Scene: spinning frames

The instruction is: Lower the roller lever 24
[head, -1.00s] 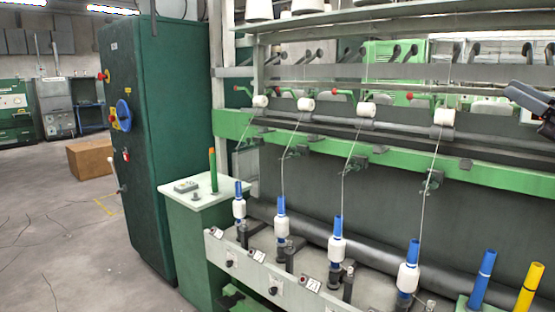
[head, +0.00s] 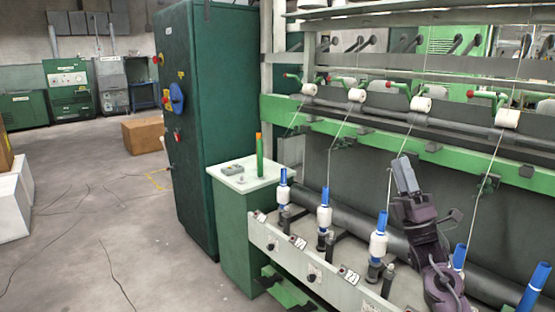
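A row of white rollers runs along the green rail, with the leftmost roller (head: 309,90), the second roller (head: 357,95), the third roller (head: 420,104) and the rightmost roller (head: 507,118). Red-knobbed levers show behind them: a left lever (head: 288,76), another lever (head: 329,79) and a right lever (head: 470,93). I cannot read which one is 24. My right gripper (head: 403,162) points up in front of the machine, below the third roller and apart from the levers. Its fingers look close together, but I cannot tell if they are shut. My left gripper is out of view.
Blue-tipped spindles, such as one spindle (head: 324,218), stand along the lower ledge. Threads run from the rollers down to them. A green cabinet (head: 218,130) and a small side table (head: 238,182) stand left of the machine. The floor at left has open room.

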